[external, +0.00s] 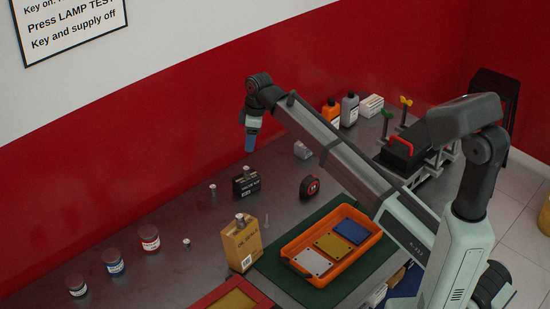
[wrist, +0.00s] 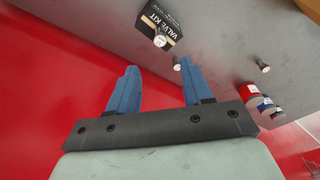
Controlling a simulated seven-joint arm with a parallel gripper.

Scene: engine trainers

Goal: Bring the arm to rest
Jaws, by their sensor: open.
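My gripper (wrist: 157,87) is open in the wrist view, with its two blue fingers apart and nothing between them. In the external view my gripper (external: 249,144) hangs pointing down near the red wall, above the back of the grey bench (external: 183,218). My arm stretches out from the right across the bench. A black valve kit box (external: 246,183) stands below and in front of the gripper, apart from it. The box also shows beyond the fingers in the wrist view (wrist: 165,22).
An orange tray (external: 290,248) with coloured plates lies on a green mat (external: 325,292). A tan box (external: 242,246), a tape measure (external: 310,187) and several small jars (external: 149,238) stand on the bench. Bottles (external: 349,109) and an engine rig (external: 402,152) are at the right. The red wall is close behind the gripper.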

